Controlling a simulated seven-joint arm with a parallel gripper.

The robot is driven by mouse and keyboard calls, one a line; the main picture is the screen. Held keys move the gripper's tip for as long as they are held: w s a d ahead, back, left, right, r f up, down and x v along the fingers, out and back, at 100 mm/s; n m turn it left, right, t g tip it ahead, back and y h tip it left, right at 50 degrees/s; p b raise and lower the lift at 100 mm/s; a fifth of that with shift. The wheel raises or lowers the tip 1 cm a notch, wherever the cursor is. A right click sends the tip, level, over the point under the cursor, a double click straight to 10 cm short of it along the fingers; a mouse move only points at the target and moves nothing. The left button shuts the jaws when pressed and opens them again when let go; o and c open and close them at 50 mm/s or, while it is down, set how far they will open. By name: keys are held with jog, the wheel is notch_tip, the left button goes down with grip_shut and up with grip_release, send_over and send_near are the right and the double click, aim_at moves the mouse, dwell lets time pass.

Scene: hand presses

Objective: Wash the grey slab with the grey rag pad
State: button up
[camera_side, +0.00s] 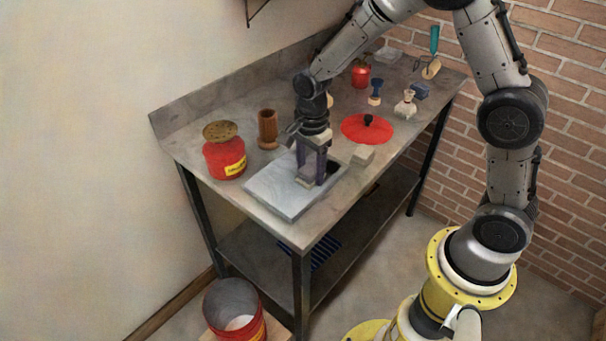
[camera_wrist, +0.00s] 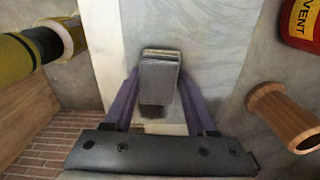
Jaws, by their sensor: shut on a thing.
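The grey slab (camera_side: 270,188) lies flat near the front left end of the metal workbench. Its pale marbled top also shows in the wrist view (camera_wrist: 225,45). My gripper (camera_side: 311,176) points down over the right part of the slab, with its purple fingers either side of the grey rag pad. In the wrist view the pad (camera_wrist: 159,82) is a small grey block between the fingers (camera_wrist: 160,100). The pad is at or very close to the slab's top; I cannot tell whether it touches. A dark patch (camera_side: 332,167) shows on the slab beside the fingers.
A red can (camera_side: 224,158) and a brown wooden cup (camera_side: 267,130) stand behind the slab. A bucket (camera_side: 233,303) stands below the bench.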

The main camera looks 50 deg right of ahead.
aim_at(333, 159)
jog(key=shift+d, duration=4.25)
jog(key=shift+d+r, duration=0.15)
jog(key=shift+r, duration=0.05)
notch_tip(333, 159, up, 8)
jog(key=shift+f, duration=0.15)
jog(key=shift+s, duration=0.15)
